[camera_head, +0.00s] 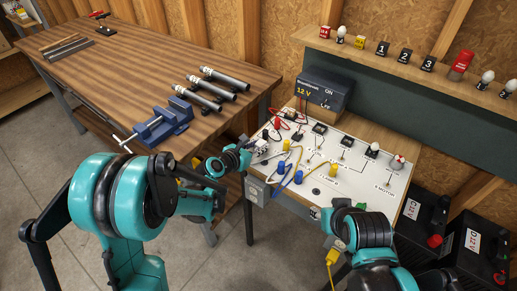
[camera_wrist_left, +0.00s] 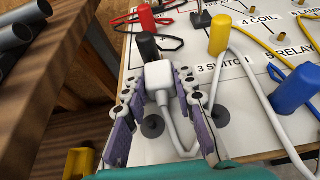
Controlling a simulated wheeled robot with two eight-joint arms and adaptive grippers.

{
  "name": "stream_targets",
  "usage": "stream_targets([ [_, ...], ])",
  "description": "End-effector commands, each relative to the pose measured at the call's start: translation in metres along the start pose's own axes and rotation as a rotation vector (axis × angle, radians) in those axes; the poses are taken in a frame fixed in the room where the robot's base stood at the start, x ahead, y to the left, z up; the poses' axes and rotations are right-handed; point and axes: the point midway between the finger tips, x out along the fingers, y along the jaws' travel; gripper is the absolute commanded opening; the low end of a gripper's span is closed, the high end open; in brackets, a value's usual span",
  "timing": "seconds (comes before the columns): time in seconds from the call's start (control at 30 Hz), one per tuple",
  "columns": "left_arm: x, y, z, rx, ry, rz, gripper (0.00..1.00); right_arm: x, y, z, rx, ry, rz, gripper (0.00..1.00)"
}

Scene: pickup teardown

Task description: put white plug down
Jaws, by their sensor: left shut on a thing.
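The white plug (camera_wrist_left: 158,78) is between the fingers of my left gripper (camera_wrist_left: 158,85) in the left wrist view. My left gripper is shut on it, and its white cable hangs down between the fingers. In the head view my left gripper (camera_head: 258,147) is at the left edge of the white circuit board (camera_head: 345,178). In the wrist view the plug is over or at the board's edge, close to a black plug (camera_wrist_left: 147,46); I cannot tell whether it touches the board. My right arm is at the lower right of the head view; its fingers are not clear.
Yellow plugs (camera_wrist_left: 218,35) and a blue plug (camera_wrist_left: 293,90) stand on the board with loose cables. A 12 V box (camera_head: 325,90) is behind it. A wooden bench (camera_head: 150,60) with a blue vise (camera_head: 163,122) and dark tubes (camera_head: 225,78) is at left.

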Motion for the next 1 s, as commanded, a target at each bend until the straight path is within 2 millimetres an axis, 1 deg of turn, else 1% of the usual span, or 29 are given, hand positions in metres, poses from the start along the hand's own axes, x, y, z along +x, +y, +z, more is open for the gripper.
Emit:
stream_targets([
  [0.17, -0.001, 0.000, 0.002, 0.000, 0.000, 0.000, 0.00, -0.002, 0.000, -0.001, 0.000, 0.000, 0.000, 0.40],
  [0.3, 0.001, 0.000, -0.003, 0.000, 0.000, 0.000, 0.00, 0.002, 0.000, 0.001, 0.000, 0.000, 0.000, 0.40],
  [0.33, 0.001, 0.000, -0.002, 0.000, 0.000, 0.000, 0.34, 0.001, 0.000, 0.001, 0.000, 0.000, 0.000, 0.40],
  [0.37, 0.000, 0.000, -0.001, 0.000, 0.000, 0.000, 0.42, 0.001, 0.000, 0.000, 0.000, 0.000, 0.000, 0.40],
  [0.4, 0.000, 0.000, -0.001, 0.000, 0.000, 0.000, 0.47, 0.001, 0.000, 0.000, 0.000, 0.000, 0.000, 0.40],
  [0.67, 0.000, 0.000, -0.001, 0.000, 0.000, 0.000, 0.47, 0.001, 0.000, 0.000, 0.000, 0.000, 0.000, 0.40],
  [0.77, -0.002, 0.000, 0.003, 0.000, 0.000, 0.000, 0.47, -0.003, 0.000, -0.002, 0.000, 0.000, 0.000, 0.40],
  [0.87, -0.015, 0.001, 0.004, -0.001, 0.000, 0.003, 0.47, -0.006, 0.000, -0.005, 0.000, 0.000, 0.000, 0.40],
  [0.97, -0.036, 0.000, 0.004, -0.002, 0.000, 0.002, 0.47, -0.012, 0.000, -0.009, 0.000, 0.000, 0.000, 0.40],
  [1.0, -0.045, 0.001, 0.005, -0.003, 0.000, 0.003, 0.47, -0.015, 0.000, -0.011, 0.000, 0.000, 0.000, 0.40],
])
